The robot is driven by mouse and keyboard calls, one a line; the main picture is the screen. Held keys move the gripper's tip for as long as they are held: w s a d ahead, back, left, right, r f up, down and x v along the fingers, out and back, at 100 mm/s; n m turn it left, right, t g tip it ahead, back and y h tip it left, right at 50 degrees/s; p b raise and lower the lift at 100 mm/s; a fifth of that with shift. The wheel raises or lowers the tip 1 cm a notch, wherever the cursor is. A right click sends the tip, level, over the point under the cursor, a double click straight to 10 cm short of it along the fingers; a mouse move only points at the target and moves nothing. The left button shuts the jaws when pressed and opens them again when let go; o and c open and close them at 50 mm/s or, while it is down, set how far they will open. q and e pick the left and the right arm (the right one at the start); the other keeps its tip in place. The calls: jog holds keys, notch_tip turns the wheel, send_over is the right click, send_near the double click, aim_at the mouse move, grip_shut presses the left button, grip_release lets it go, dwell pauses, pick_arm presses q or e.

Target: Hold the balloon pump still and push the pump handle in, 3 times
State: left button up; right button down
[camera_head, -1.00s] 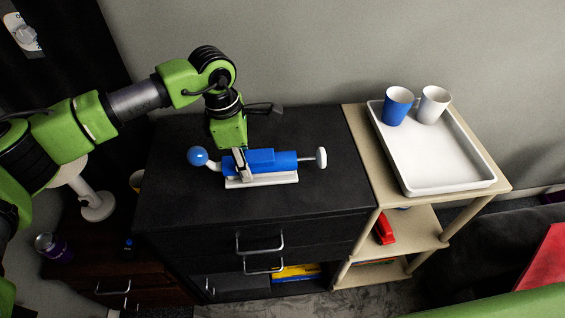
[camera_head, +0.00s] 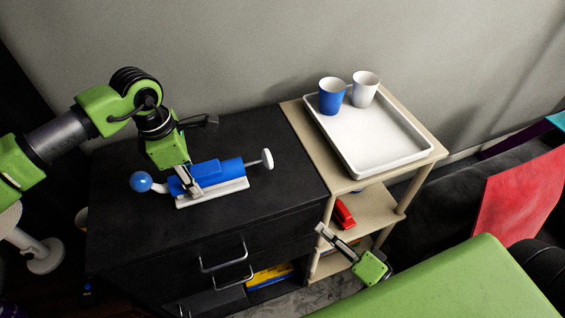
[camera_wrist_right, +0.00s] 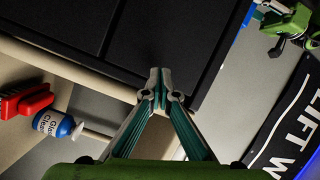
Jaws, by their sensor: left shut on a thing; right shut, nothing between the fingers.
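The balloon pump (camera_head: 221,173) is a blue cylinder on a white base, lying on the black cabinet. A blue balloon (camera_head: 141,182) is on its left end. The pump handle (camera_head: 267,159), a white knob on a thin rod, sticks out at the right end. My left gripper (camera_head: 188,186) is shut on the pump body near the balloon end. My right gripper (camera_head: 322,232) is low in front of the shelf, below the cabinet top and apart from the handle. It also shows in the right wrist view (camera_wrist_right: 160,80), its fingertips together and empty.
A white tray (camera_head: 409,153) with a blue cup (camera_head: 332,95) and a white cup (camera_head: 365,89) stands on the wooden shelf (camera_head: 433,152) right of the cabinet (camera_head: 110,228). A red object (camera_head: 344,214) and a bottle (camera_wrist_right: 56,123) are lower down. The cabinet top right of the handle is clear.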

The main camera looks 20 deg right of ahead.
notch_tip(320, 180, up, 11)
jog(key=a+m+t+y, duration=0.2)
jog(key=m, duration=0.1)
jog(key=w+d+r+m+h, duration=0.1)
jog(key=w+h, duration=0.1)
jog(key=w+d+r+m+h, duration=0.1)
jog(key=h, duration=0.1)
jog(key=shift+w+d+r+m, duration=0.3)
jog(key=shift+w+d+r, duration=0.05)
jog(key=shift+d+r, duration=0.05)
jog(key=shift+w+a+g, duration=0.2)
jog(key=shift+w+g, duration=0.1)
jog(key=shift+g, duration=0.1)
